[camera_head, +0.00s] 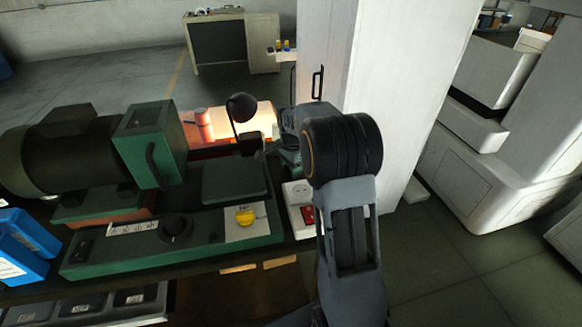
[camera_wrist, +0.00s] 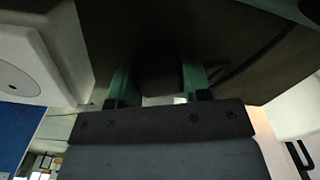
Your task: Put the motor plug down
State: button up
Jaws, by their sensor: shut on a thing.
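The motor plug (camera_wrist: 160,78) shows in the wrist view as a dark block between the two green fingers of my gripper (camera_wrist: 157,82). The fingers are shut on its sides. The plug's far end is lost in shadow against a broad dark surface, so I cannot tell whether it touches anything. In the head view my gripper (camera_head: 288,150) is mostly hidden behind my wrist joint, and the plug cannot be made out there.
A green machine (camera_head: 150,145) with a dark motor (camera_head: 65,160) fills the bench at left. A white socket box (camera_head: 300,198) with a red switch stands at the bench's right end. A lamp (camera_head: 241,107) rises behind. A white column (camera_head: 385,90) stands close behind my arm.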

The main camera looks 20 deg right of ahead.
jog(key=o, duration=1.2)
notch_tip(320, 180, up, 12)
jog(key=s+a+r+n+t, duration=0.25)
jog(key=s+a+n, duration=0.4)
jog(key=s, duration=0.35)
jog(key=shift+s+a+f+n+t, duration=0.3)
jog(key=shift+s+a+f+n, duration=0.55)
jog(key=shift+s+n, duration=1)
jog(key=shift+s+a+f+n+t, duration=0.25)
jog(key=shift+s+a+f+n, duration=0.6)
jog(key=shift+s, duration=1.5)
jog(key=shift+s+a+f+n+t, duration=0.4)
jog(key=shift+s+f+n, duration=0.55)
jog(key=shift+s+n, duration=1.1)
